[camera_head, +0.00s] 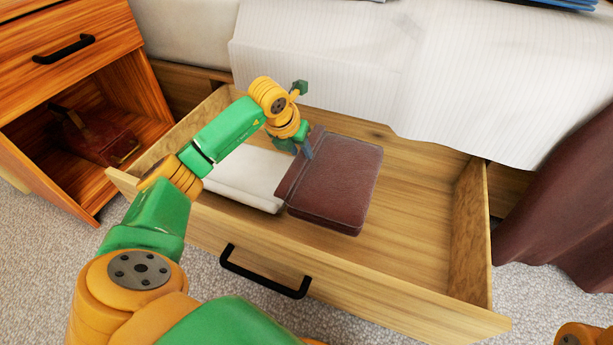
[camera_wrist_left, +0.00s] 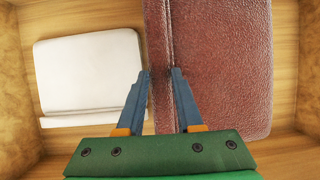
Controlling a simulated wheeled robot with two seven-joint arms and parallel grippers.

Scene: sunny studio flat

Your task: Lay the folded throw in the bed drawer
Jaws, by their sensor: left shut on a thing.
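The folded throw (camera_head: 335,185) is dark reddish brown, a thick flat rectangle inside the open bed drawer (camera_head: 420,215). It lies level over the drawer's middle; I cannot tell whether it fully rests on the floor. My left gripper (camera_head: 308,153) comes from above and is shut on the throw's left edge. In the left wrist view the two blue fingers (camera_wrist_left: 162,75) pinch a raised strip along that edge of the throw (camera_wrist_left: 225,60). My right gripper is not in view.
A white folded item (camera_head: 245,177) lies in the drawer left of the throw; it also shows in the left wrist view (camera_wrist_left: 90,70). The drawer's right part is bare. A wooden nightstand (camera_head: 100,75) stands left, and the bed's white cover (camera_head: 330,60) hangs behind.

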